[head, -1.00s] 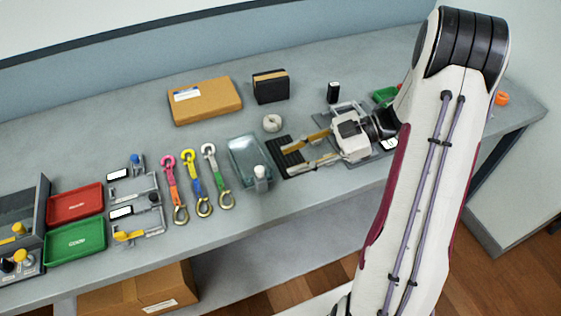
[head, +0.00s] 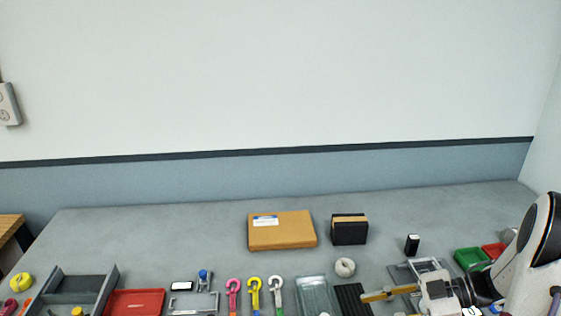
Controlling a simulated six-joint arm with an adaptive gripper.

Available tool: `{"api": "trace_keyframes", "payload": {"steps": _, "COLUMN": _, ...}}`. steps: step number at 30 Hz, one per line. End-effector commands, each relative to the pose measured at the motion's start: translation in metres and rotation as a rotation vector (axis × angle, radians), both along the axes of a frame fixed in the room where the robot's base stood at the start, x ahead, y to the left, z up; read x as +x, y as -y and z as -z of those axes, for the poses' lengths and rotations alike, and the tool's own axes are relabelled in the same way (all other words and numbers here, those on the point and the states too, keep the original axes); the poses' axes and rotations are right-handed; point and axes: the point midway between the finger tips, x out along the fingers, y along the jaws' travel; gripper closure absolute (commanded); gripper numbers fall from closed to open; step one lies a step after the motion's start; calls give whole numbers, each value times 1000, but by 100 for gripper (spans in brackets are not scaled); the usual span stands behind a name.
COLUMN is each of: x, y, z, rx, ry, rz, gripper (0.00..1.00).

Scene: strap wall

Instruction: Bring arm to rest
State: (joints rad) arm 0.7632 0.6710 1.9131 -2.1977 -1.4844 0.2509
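My arm comes in at the lower right of the head view. My gripper (head: 374,308) points left, over or just beside a black ribbed pad (head: 352,298). One tan finger shows along its upper side; the other falls below the picture's edge. The visible finger stands out to the side as it did when both fingers showed apart, and I see nothing held. I cannot tell its exact height above the bench.
The grey bench (head: 150,230) holds a cardboard box (head: 282,232), a black block (head: 349,231), a white roll (head: 345,267), a clear tray (head: 313,292), pink, yellow and white hooks (head: 255,290), a red tray (head: 134,303) and a green bin (head: 471,258). The back left is clear.

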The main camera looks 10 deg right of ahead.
Motion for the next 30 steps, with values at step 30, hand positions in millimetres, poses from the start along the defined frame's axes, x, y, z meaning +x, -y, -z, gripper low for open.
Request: {"api": "trace_keyframes", "payload": {"steps": 30, "x": 154, "y": 25, "z": -147, "rx": -452, "ry": 334, "rz": 773, "gripper": 68}}
